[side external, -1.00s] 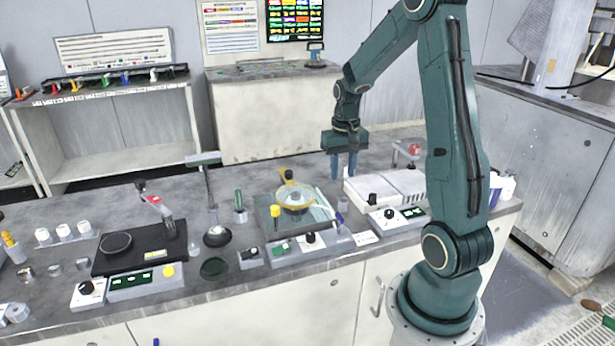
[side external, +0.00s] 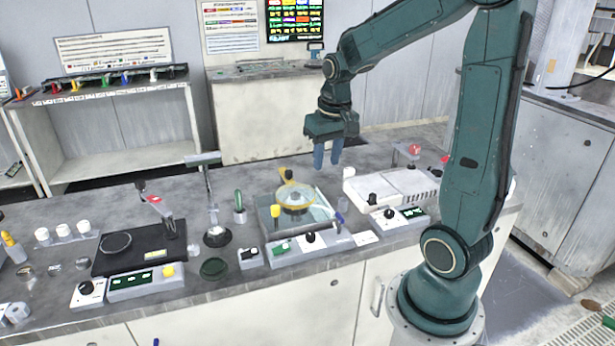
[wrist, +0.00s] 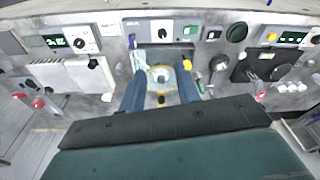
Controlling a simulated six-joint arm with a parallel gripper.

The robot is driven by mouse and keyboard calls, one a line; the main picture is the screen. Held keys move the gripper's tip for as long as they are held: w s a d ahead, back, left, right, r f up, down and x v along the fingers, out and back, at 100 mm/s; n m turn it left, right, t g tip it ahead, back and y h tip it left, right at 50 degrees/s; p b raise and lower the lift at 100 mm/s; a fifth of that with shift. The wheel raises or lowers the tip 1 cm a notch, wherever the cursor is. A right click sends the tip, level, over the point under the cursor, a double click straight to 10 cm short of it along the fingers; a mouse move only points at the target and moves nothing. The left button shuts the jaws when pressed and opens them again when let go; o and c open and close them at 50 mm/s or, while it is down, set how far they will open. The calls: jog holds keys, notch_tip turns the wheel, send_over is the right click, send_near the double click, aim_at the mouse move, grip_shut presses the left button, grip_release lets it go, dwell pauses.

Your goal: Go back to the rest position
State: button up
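My gripper (side external: 327,158) hangs in the air above the back of the bench, fingers pointing down, beyond and slightly right of the polishing unit with the yellow ring (side external: 296,196). Its two blue fingers are apart with nothing between them. In the wrist view my gripper (wrist: 160,90) also shows open, with the yellow-ringed platen (wrist: 160,76) visible further off between the fingers. The fingers touch nothing.
A white unit (side external: 395,187) with a black knob stands at the right of the bench. A black balance-like unit (side external: 138,250), white-capped jars (side external: 62,231) and a tall stand (side external: 208,190) are at left. The bench's back strip is mostly clear.

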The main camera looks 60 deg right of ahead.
jog(key=s+a+r+n+t, duration=0.2)
jog(key=s+a, duration=0.3)
jog(key=a, duration=0.3)
jog(key=s+a+r+n+t, duration=0.2)
jog(key=s+a+r+n, duration=0.2)
jog(key=a, duration=0.4)
jog(key=shift+s+a+r+y, duration=0.4)
jog(key=shift+s+r, duration=0.15)
jog(key=shift+s, duration=0.3)
